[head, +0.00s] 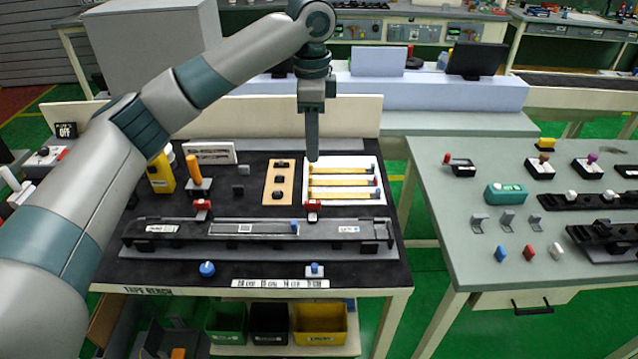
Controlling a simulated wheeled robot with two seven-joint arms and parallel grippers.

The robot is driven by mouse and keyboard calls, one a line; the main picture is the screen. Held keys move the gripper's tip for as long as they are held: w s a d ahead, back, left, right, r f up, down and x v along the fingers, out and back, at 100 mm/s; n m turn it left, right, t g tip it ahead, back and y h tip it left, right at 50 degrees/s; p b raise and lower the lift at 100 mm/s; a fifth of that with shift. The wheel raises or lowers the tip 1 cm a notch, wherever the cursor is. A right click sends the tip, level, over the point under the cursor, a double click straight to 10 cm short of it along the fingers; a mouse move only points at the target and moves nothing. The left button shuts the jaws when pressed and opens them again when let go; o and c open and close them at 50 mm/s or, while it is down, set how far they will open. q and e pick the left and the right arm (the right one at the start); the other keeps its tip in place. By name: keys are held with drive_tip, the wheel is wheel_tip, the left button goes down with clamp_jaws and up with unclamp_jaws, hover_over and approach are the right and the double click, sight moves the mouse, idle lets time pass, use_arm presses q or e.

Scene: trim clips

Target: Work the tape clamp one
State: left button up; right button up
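The dark tape bench (140,268) has a long dark trim strip (270,240) lying across it in a grey fixture. Two red clamps sit at the strip's back edge: a left red clamp (201,207) and a right red clamp (313,207). I cannot read which is clamp one, nor whether either is open or closed. My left gripper (313,156) points down above the back of the bench, at the left edge of the white board. In the picture it is above the right red clamp and apart from it. Its fingers show edge-on as one dark bar. My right gripper is out of view.
A white board (345,197) with yellow strips and a tan board (279,182) lie behind the trim. An orange-handled tool (194,170) stands at left. A blue knob (207,269) is at the front. A grey table (450,215) with small parts stands right, across a gap.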

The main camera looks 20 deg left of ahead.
use_arm(q)
drive_tip(key=shift+a+r, duration=0.15)
drive_tip(key=shift+r, duration=0.55)
drive_tip(key=shift+w, duration=0.1)
drive_tip(key=p, duration=0.4)
approach(312, 201)
wheel_tip(312, 201, down, 9)
drive_tip(key=shift+r, duration=0.15)
clamp_jaws()
